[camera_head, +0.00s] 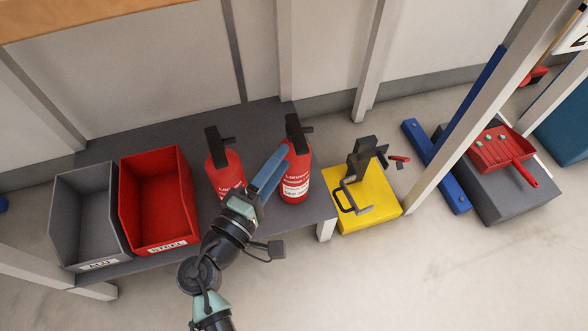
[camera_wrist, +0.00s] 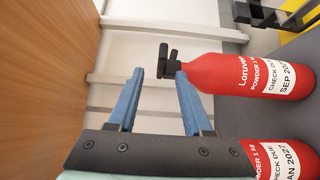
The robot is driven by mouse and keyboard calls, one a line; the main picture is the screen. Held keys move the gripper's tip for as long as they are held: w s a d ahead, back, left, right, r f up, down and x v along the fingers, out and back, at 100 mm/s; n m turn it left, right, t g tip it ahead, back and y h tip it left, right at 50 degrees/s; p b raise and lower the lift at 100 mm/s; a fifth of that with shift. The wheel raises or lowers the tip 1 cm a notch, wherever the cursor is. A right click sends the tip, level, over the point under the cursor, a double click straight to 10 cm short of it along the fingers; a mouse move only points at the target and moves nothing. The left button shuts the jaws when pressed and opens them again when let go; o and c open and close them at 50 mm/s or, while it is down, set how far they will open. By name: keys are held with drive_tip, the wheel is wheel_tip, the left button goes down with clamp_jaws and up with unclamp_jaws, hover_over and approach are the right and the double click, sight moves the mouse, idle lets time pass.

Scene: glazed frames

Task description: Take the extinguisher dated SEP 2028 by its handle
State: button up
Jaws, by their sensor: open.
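Two red extinguishers stand upright on the grey shelf (camera_head: 185,258). In the wrist view the upper extinguisher (camera_wrist: 212,74) has a label reading CHECK DUE SEP 202, its last digit unclear; it seems to be the right extinguisher (camera_head: 298,160) in the head view. The other extinguisher (camera_head: 221,160) is on the left and reads JAN 2027 in the wrist view (camera_wrist: 258,160). My gripper (camera_head: 282,152) is open and empty, its blue fingers close to the right extinguisher's black handle (camera_wrist: 168,60). In the wrist view (camera_wrist: 160,73) the handle lies near the fingertips, not clearly between them.
A grey bin (camera_head: 88,213) and a red bin labelled STEEL (camera_head: 157,203) stand left on the shelf. A yellow block (camera_head: 368,218) with a black bracket is to the right, near a white post (camera_head: 432,150). A red dustpan (camera_head: 500,150) lies further right. The floor in front is clear.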

drive_tip(key=x, duration=0.1)
drive_tip(key=b+x, duration=0.1)
drive_tip(key=x, duration=0.1)
drive_tip(key=b+x, duration=0.1)
drive_tip(key=x, duration=0.1)
drive_tip(key=shift+w+a+f, duration=0.15)
drive_tip(key=shift+w+a, duration=0.05)
drive_tip(key=shift+w, duration=0.05)
drive_tip(key=shift+c, duration=0.3)
clamp_jaws()
idle(0.5)
drive_tip(key=shift+r, duration=0.3)
